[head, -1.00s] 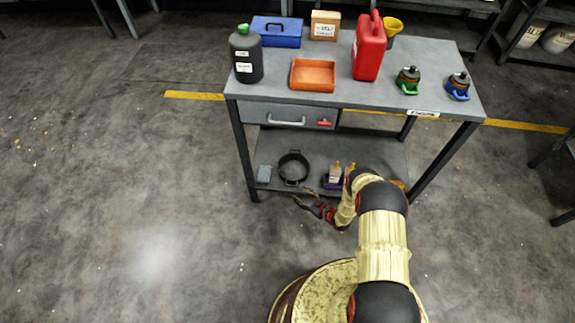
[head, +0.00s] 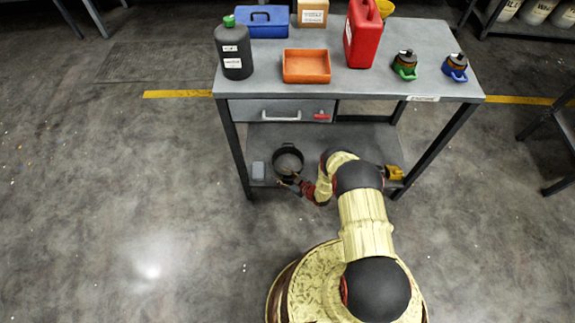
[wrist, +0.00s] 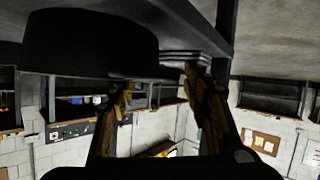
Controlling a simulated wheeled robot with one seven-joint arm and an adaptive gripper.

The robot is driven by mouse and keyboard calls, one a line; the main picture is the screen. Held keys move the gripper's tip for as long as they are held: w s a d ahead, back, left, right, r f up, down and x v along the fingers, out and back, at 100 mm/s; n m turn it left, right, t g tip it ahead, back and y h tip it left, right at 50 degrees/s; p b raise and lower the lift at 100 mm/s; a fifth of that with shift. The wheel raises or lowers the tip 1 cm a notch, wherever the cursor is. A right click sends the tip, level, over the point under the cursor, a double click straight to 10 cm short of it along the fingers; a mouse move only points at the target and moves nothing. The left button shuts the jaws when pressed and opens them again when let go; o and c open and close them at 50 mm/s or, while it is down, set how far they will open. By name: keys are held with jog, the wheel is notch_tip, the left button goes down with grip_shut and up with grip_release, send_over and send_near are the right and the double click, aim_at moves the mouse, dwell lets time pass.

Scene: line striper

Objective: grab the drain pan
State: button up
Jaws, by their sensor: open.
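The drain pan looks to be the round black pan (head: 288,152) with small side handles on the lower shelf of the grey workbench. In the wrist view its dark wall (wrist: 90,45) fills the upper left, close beyond the fingers. My gripper (head: 293,183) is at the front edge of the lower shelf, at the near side of the pan. Its two fingers (wrist: 160,92) are apart in the wrist view, with nothing clearly held. I cannot tell whether a finger touches the pan or its handle.
The bench top (head: 430,70) above carries an orange tray (head: 306,66), a black jug (head: 234,50) and a red can (head: 362,35). Bench legs flank the shelf.

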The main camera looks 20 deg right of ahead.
aim_at(277, 173)
jog(key=b+x, duration=0.1)
jog(key=x, duration=0.2)
jog(key=shift+w+a, duration=0.1)
jog(key=shift+w, duration=0.05)
jog(key=c, duration=0.3)
grip_shut()
dwell(0.4)
